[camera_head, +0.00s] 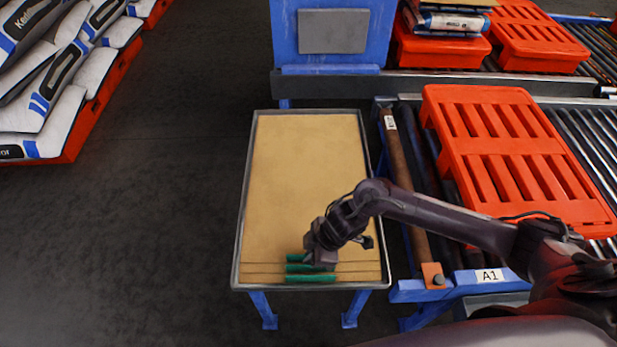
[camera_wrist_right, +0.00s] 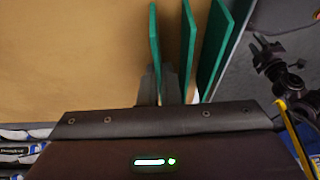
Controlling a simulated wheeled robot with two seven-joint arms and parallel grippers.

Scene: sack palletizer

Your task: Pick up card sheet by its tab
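Tan card sheets (camera_head: 305,170) lie in a grey-rimmed tray on a blue stand in the head view. Several edges show at the near end, with three green tabs: the far tab (camera_head: 295,257), the middle tab (camera_head: 298,268) and the near tab (camera_head: 311,279). My right gripper (camera_head: 319,262) is low over the tabs and partly hides them. In the right wrist view its two dark fingers (camera_wrist_right: 160,86) stand close together at the end of the leftmost green tab (camera_wrist_right: 154,35). Whether they grip it cannot be told. The other tabs (camera_wrist_right: 187,45) lie right of the fingers. My left gripper is not in view.
An orange pallet (camera_head: 515,160) lies on the roller conveyor right of the stand, beside a label A1 (camera_head: 489,276). A blue frame (camera_head: 333,70) stands behind the tray. Stacked sacks (camera_head: 50,110) are at far left. The floor between is clear.

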